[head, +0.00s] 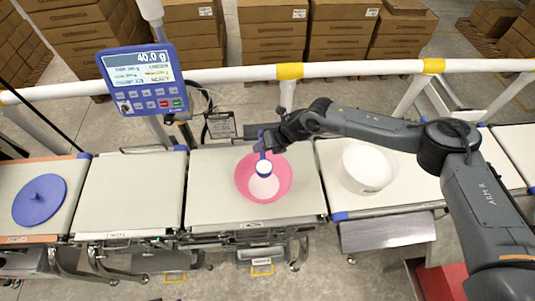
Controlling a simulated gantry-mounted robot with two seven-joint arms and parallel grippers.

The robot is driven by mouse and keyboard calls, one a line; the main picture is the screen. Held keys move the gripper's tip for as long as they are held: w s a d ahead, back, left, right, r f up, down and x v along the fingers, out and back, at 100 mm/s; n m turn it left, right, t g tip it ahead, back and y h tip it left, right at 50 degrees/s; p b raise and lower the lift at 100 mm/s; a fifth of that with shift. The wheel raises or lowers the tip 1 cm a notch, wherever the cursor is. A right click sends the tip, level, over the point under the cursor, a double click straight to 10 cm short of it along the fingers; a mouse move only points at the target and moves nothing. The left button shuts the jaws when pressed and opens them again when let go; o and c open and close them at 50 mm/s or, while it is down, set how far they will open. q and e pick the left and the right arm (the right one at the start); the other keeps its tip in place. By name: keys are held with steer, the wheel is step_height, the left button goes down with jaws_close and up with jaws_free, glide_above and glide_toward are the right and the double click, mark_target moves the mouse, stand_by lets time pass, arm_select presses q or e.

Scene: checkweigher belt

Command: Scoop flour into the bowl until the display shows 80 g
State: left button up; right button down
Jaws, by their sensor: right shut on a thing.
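A pink bowl (283,187) stands on the middle belt section, with white flour (263,189) in its bottom. My right gripper (266,143) is shut on a blue-handled scoop (263,168) and holds it over the bowl. The scoop's cup looks white inside; I cannot tell whether it is flour or an empty cup. A white tub (369,187) stands on the belt section to the right; its contents look white. The blue display (141,80) at the upper left reads 40.0 g. My left gripper is not in view.
A blue lid with a knob (40,200) lies on the far left belt. The belt section (130,193) between lid and bowl is clear. A white rail with yellow bands (289,71) runs behind the belts. Stacked cardboard boxes (272,32) stand beyond it.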

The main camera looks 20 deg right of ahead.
steer(key=shift+w+f+n, duration=0.25)
steer(key=shift+w+n, duration=0.05)
steer(key=shift+w, duration=0.55)
steer(key=s+a+n+t+h+p, duration=0.3)
steer(key=t+h, duration=0.4)
steer(key=h, duration=0.3)
steer(key=shift+a+n+p, duration=0.3)
steer(key=shift+a+n, duration=0.6)
steer(key=shift+a, duration=0.2)
